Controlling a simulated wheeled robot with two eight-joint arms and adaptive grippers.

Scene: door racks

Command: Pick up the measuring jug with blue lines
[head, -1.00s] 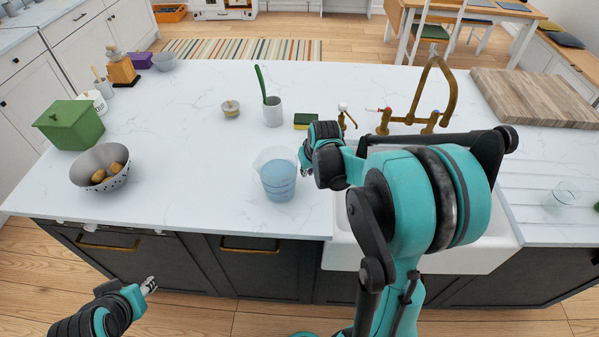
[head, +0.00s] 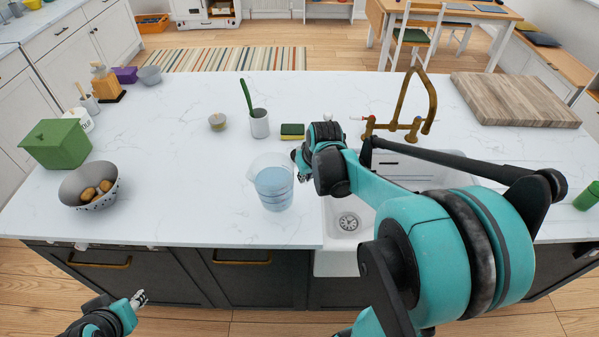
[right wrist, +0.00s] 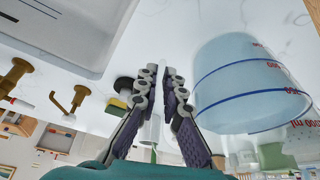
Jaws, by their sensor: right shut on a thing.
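The measuring jug (head: 273,188) is clear, with a bluish body and blue lines, upright near the counter's front edge, left of the sink. In the right wrist view the jug (right wrist: 240,80) fills the right side, with blue lines and red markings. My right gripper (head: 299,166) is at the jug's right side. In the right wrist view its fingers (right wrist: 168,90) are close together beside the jug wall, shut on the jug; the gripped part, perhaps a clear handle, is hard to make out. My left gripper (head: 138,299) is low at the left, away from the jug, its opening unclear.
The white sink (head: 348,222) and brass tap (head: 405,125) are right of the jug. A sponge (head: 292,131), a cup with a green utensil (head: 259,124), a small jar (head: 217,122), a colander (head: 88,186) and a green box (head: 55,144) stand on the counter. The counter's middle left is clear.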

